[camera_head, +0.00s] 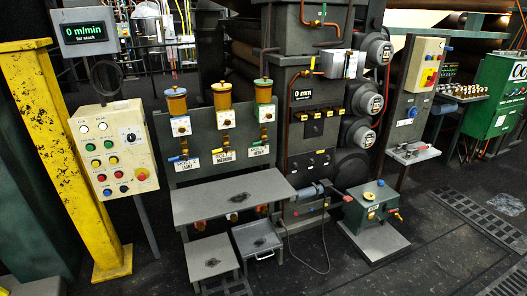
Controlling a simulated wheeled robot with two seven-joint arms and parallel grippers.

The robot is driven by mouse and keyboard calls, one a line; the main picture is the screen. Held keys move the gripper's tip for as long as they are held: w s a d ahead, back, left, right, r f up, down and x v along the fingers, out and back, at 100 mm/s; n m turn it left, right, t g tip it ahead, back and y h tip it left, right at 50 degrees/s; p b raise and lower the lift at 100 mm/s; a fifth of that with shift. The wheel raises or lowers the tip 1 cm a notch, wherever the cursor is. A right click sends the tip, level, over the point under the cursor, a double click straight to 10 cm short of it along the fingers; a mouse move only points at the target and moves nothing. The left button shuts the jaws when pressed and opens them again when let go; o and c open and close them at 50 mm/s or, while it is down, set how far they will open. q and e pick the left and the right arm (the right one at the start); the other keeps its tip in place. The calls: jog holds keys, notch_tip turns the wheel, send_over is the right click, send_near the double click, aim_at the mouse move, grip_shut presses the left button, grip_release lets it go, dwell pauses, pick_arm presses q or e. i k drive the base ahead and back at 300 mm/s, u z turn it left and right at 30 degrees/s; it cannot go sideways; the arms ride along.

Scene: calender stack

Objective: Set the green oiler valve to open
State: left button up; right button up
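Three amber-topped oilers stand in a row on a grey panel (203,140). The right-hand oiler (263,92) has a green band below its cup, and a small green lever shows below it, above a white label (258,151). The middle oiler (222,96) and the left oiler (176,101) have their own white labels; a blue lever (178,158) lies over the left one. The levers are too small to tell whether a valve is open or closed. Neither of my grippers is in view.
A control box (112,150) and yellow column (52,150) stand left. A green pump unit (371,199) stands right.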

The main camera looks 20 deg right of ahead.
aim_at(266, 141)
jog(key=z, duration=0.7)
jog(key=i, duration=0.8)
jog(key=z, duration=0.35)
jog(key=i, duration=1.15)
jog(key=u, duration=0.65)
